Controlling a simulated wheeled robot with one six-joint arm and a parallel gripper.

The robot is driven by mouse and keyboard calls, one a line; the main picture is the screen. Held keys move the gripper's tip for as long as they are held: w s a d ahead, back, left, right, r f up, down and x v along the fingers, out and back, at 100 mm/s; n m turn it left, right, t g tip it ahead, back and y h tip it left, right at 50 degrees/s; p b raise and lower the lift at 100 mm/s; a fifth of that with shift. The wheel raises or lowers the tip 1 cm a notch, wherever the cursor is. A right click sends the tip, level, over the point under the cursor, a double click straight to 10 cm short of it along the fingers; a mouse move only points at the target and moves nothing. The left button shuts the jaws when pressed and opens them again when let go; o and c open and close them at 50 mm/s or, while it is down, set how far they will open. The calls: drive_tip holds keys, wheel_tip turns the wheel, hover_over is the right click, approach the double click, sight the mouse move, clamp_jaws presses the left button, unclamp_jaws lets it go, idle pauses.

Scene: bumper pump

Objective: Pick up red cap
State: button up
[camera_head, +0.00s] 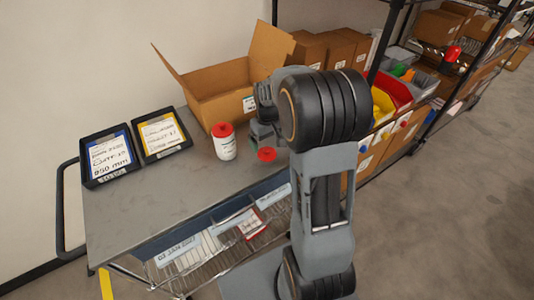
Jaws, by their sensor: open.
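A small red cap (267,154) lies on the grey cart top near its front edge. A white bottle (225,148) with a red top (222,129) stands upright just to its left. My gripper (263,138) is open, just behind and above the red cap in the picture. The fingers are small and partly hidden by my arm, and nothing shows between them. I cannot tell whether a finger touches the cap.
An open cardboard box (222,100) stands behind the gripper. Two black trays with labels, one blue (108,157) and one yellow (160,134), lie at the left. A shelf rack with bins (392,90) stands at the right. The cart's left front is clear.

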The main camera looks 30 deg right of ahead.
sight(267, 149)
drive_tip(key=shift+a+f, duration=0.15)
drive_tip(key=shift+f, duration=2.1)
drive_tip(key=c, duration=1)
drive_tip(key=shift+r, duration=0.15)
